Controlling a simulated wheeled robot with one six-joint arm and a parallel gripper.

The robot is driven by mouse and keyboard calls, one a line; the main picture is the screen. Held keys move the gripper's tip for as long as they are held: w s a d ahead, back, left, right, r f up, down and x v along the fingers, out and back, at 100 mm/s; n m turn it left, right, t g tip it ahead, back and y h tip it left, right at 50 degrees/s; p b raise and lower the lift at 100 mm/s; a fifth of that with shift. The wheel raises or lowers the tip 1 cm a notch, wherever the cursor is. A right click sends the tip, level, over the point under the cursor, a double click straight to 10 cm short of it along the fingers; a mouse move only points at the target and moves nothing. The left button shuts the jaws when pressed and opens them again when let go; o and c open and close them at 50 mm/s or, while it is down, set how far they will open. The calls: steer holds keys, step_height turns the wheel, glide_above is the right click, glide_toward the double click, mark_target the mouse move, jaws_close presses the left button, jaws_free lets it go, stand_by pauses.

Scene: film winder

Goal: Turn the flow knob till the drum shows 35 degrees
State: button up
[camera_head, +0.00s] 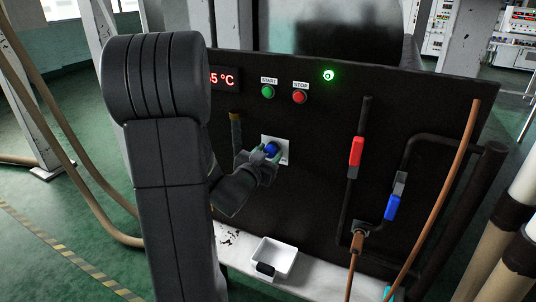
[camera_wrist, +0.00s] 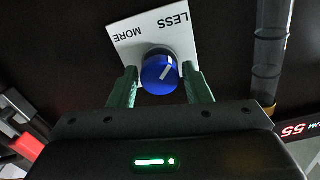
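The blue flow knob (camera_wrist: 161,73) stands out from a white plate marked LESS and MORE (camera_wrist: 128,38). Its white line points up and right in the wrist view, toward the LESS side. The knob also shows in the head view (camera_head: 271,149). My gripper (camera_wrist: 160,78) has one green finger on each side of the knob, very close to it. I cannot tell whether the fingers press on it. The red drum display (camera_wrist: 292,131) reads 55 in the wrist view. In the head view the display (camera_head: 222,79) is partly hidden by my arm and shows "5 °C".
A green START button (camera_head: 268,92), a red STOP button (camera_head: 299,97) and a lit green lamp (camera_head: 328,75) sit above the knob. Red (camera_head: 355,157) and blue (camera_head: 392,206) valve handles stand to the right. A white tray (camera_head: 286,258) lies below.

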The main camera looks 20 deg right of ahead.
steer(key=c, duration=0.6)
steer(key=shift+f+m+b, duration=0.1)
steer(key=shift+m+b, duration=0.2)
steer(key=shift+b, duration=0.2)
